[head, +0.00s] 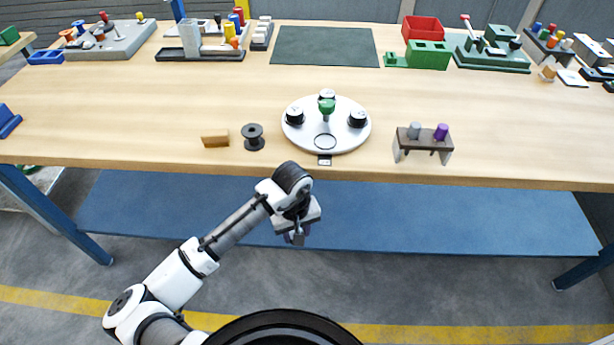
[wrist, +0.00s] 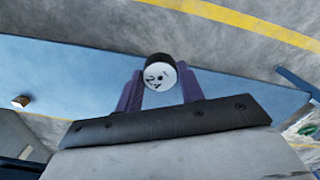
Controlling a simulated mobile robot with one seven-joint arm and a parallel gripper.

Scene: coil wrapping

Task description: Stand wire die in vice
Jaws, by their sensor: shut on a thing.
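My gripper (head: 297,239) hangs in front of the bench's near edge, with its fingers pointing down. In the wrist view its two purple fingers (wrist: 160,93) are shut on a round black piece with a white, marked face, which looks like the wire die (wrist: 160,76). The die's face is turned toward the wrist camera. No vice is plain to me. A green block with a small green piece beside it (head: 428,55) and a green-based device with a red-knobbed lever (head: 490,52) stand at the back right; I cannot tell whether either is the vice.
A white turntable (head: 345,117) holds three black pieces with white tops, a green knob and an empty ring outline at its front. A brown stand (head: 407,142) with grey and purple pegs is to its right. A black spool (head: 254,137) and wooden block (head: 215,139) lie left.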

